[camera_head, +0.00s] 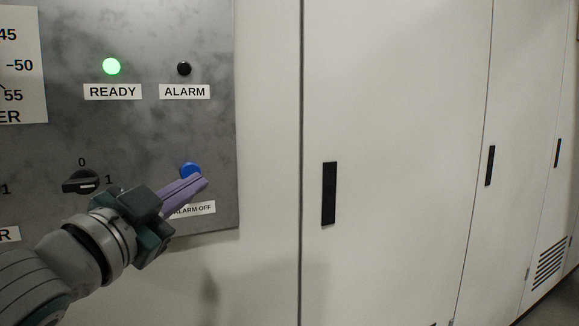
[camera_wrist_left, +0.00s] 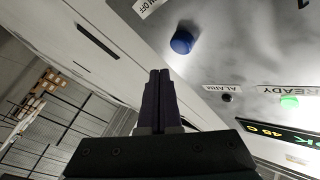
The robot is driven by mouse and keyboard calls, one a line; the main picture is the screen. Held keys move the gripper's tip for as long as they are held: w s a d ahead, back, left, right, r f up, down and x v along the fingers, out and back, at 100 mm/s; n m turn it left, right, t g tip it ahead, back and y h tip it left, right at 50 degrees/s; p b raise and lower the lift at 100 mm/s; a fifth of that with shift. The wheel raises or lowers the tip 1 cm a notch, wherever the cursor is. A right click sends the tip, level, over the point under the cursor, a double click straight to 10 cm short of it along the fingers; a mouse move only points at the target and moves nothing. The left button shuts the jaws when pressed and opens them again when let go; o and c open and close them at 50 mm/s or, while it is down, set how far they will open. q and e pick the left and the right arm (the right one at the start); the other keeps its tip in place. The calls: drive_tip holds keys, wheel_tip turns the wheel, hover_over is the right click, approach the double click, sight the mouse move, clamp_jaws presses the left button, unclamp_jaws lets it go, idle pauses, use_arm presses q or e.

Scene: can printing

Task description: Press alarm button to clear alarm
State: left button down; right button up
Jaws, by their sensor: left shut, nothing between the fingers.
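The blue alarm-off button (camera_head: 189,169) sits on the grey control panel (camera_head: 140,130), above a label reading ALARM OFF (camera_head: 194,209). The button also shows whole in the left wrist view (camera_wrist_left: 182,42). My left gripper (camera_head: 203,182) has its purple fingers shut and empty, just in front of the button's lower part in the head view. In the left wrist view the fingertips (camera_wrist_left: 159,73) are below and left of the button, with a gap in the picture. The ALARM lamp (camera_head: 184,68) is dark. The READY lamp (camera_head: 111,66) glows green. My right gripper is not in view.
A black rotary switch (camera_head: 81,181) is left of the button, close to my left wrist. Pale cabinet doors with black handles (camera_head: 329,193) stand to the right of the panel. The space before the doors is clear. Shelving with boxes (camera_wrist_left: 40,92) shows in the left wrist view.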

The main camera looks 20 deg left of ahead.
use_arm(q)
drive_tip(key=shift+s+d, duration=0.9)
drive_tip(key=shift+d, duration=0.15)
drive_tip(key=s+d+f+n+g+h+p, duration=0.1)
drive_tip(key=s+d+f+n+g+p, duration=0.15)
drive_tip(key=s+g, duration=0.4)
drive_tip(key=s+d+f+n+g+p, duration=0.1)
drive_tip(key=s+d+f+g+p, duration=0.3)
drive_tip(key=s, duration=0.6)
drive_tip(key=s+d+f+n+g+h+p, duration=0.1)
drive_tip(key=s+d+f+g+p, duration=0.2)
drive_tip(key=s+g, duration=0.45)
wheel_tip(320, 180, up, 37)
drive_tip(key=t+p, duration=0.2)
drive_tip(key=p, duration=3.5)
drive_tip(key=shift+s+a+r, duration=0.2)
drive_tip(key=shift+s, duration=0.2)
